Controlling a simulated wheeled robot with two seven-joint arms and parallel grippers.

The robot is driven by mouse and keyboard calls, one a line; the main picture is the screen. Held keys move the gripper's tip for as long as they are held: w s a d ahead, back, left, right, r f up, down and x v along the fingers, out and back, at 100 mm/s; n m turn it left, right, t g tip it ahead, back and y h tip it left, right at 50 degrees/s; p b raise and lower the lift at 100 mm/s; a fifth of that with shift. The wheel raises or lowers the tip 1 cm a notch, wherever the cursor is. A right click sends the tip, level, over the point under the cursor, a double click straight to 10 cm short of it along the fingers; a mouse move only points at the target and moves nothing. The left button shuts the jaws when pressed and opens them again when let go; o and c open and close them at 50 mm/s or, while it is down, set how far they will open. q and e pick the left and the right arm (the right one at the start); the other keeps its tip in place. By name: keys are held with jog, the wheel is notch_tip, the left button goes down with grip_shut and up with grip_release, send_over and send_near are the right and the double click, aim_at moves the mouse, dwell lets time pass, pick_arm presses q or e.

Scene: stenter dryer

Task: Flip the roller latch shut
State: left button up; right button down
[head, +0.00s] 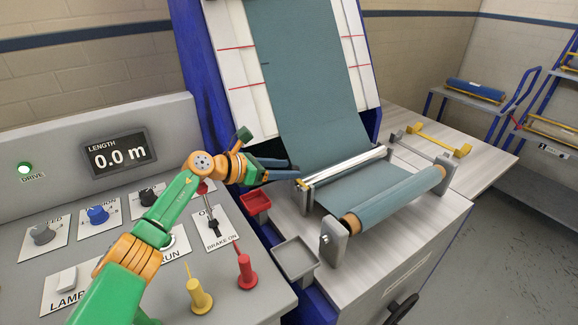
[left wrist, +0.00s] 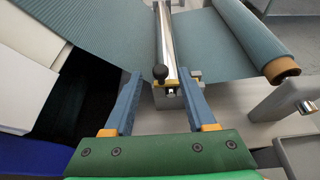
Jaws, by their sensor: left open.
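The silver roller (head: 345,165) lies across the blue-green fabric, and it also shows in the left wrist view (left wrist: 165,40). My left gripper (head: 292,170) reaches in from the left to that end of the roller. I cannot tell whether the fingertips reach the knob's depth. In the head view the gripper partly hides the knob. My right gripper is not in view.
A fabric roll (head: 395,195) sits on grey brackets in front of the roller. A red tray (head: 256,203) and a grey tray (head: 296,260) are below my left gripper. The control panel (head: 75,270) with knobs and levers is under my left arm.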

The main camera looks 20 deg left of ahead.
pick_arm(q)
jog(key=p+v, duration=0.1)
jog(key=v, duration=0.5)
jog(key=shift+w+d, duration=0.1)
jog(key=shift+w, duration=0.05)
